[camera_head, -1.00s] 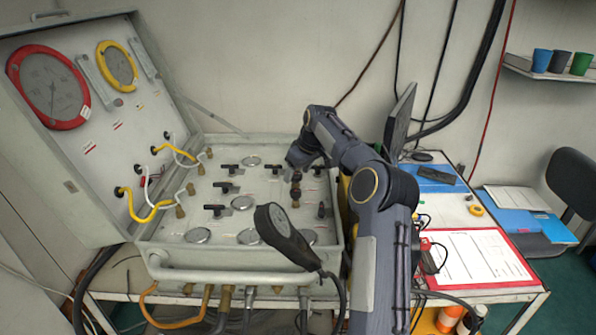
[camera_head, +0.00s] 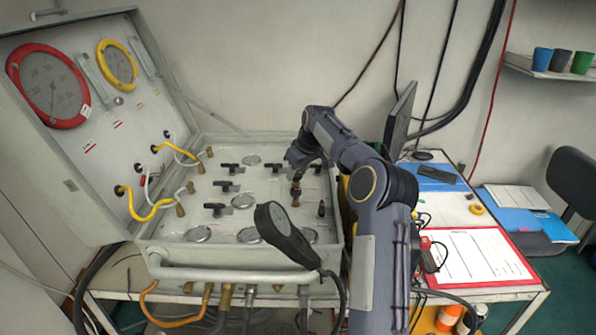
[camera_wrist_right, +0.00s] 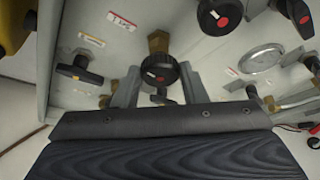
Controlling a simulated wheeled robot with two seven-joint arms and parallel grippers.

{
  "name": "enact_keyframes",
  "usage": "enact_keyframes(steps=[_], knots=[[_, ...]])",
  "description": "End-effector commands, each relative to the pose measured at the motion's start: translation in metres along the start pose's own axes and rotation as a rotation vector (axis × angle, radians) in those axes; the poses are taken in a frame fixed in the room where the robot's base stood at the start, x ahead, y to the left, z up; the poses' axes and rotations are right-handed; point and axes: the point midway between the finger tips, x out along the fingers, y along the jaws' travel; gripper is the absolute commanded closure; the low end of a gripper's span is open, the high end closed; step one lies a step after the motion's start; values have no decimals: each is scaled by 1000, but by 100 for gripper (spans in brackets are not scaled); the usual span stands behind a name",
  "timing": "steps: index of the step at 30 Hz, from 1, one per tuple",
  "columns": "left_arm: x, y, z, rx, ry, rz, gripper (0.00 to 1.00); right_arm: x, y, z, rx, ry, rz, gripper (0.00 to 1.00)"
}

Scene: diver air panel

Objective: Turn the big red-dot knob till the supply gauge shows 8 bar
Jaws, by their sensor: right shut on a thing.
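A black round knob with a small red-orange dot (camera_wrist_right: 158,70) sits between the two grey fingers of my right gripper (camera_wrist_right: 157,92) in the right wrist view. The fingers are shut on its sides. In the head view my right gripper (camera_head: 297,180) reaches down onto the back right of the panel (camera_head: 215,250), and the arm hides part of it. A large red-ringed gauge (camera_head: 48,86) and a smaller yellow-ringed gauge (camera_head: 117,64) are in the raised lid. Their readings are too small to tell. My left gripper is not in view.
A dark oval head on a cable (camera_head: 285,235) stands in front of the panel. A monitor (camera_head: 398,120) is behind my arm.

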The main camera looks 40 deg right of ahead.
Motion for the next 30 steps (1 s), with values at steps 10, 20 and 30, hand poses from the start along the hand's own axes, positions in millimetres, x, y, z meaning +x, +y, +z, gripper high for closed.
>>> enact_keyframes(steps=[10,20,30], knots=[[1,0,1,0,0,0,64,-1,-3,-1,225,1,96,84],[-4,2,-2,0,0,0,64,-2,-6,-3,514,2,217,84],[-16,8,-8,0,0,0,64,-2,-8,-6,812,2,341,84]])
